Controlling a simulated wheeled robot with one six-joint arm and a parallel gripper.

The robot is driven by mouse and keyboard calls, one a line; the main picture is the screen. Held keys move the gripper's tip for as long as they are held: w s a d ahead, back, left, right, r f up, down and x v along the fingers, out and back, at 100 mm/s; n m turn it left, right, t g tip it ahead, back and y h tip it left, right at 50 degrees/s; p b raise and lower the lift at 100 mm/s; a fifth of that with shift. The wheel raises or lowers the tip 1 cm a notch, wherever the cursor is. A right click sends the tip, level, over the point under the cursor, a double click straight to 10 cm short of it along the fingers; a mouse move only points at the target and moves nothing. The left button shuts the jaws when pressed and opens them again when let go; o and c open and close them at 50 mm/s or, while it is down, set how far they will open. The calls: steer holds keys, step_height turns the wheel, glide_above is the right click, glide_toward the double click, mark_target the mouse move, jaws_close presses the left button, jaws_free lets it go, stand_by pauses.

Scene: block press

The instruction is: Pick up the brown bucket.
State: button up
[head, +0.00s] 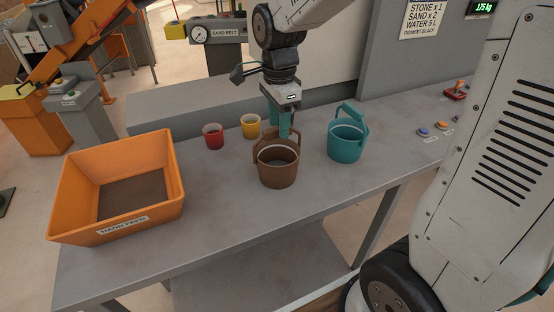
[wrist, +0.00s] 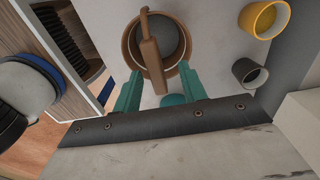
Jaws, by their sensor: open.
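The brown bucket (head: 278,174) stands upright on the grey bench, with its handle raised. In the wrist view the bucket (wrist: 130,47) is seen from above, just beyond my fingers, with the brown handle grip (wrist: 152,55) crossing its opening. My gripper (head: 281,131) points down over the bucket's back side, its teal fingers close to the raised handle. In the wrist view my gripper (wrist: 160,92) is open, with its fingers spread and the grip's near end lying toward the gap between them. I cannot tell whether the fingers touch the handle.
A teal bucket (head: 345,147) stands close to the right. A red cup (head: 213,139) and a yellow cup (head: 250,128) stand to the left. A dark cup (wrist: 246,73) shows in the wrist view. An orange bin (head: 160,190) fills the bench's left end. The front bench surface (head: 235,215) is clear.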

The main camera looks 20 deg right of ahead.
steer(key=f, duration=0.5)
steer(key=shift+s+a+f, duration=0.15)
steer(key=shift+s+a, duration=0.1)
steer(key=shift+c, duration=0.3)
jaws_close()
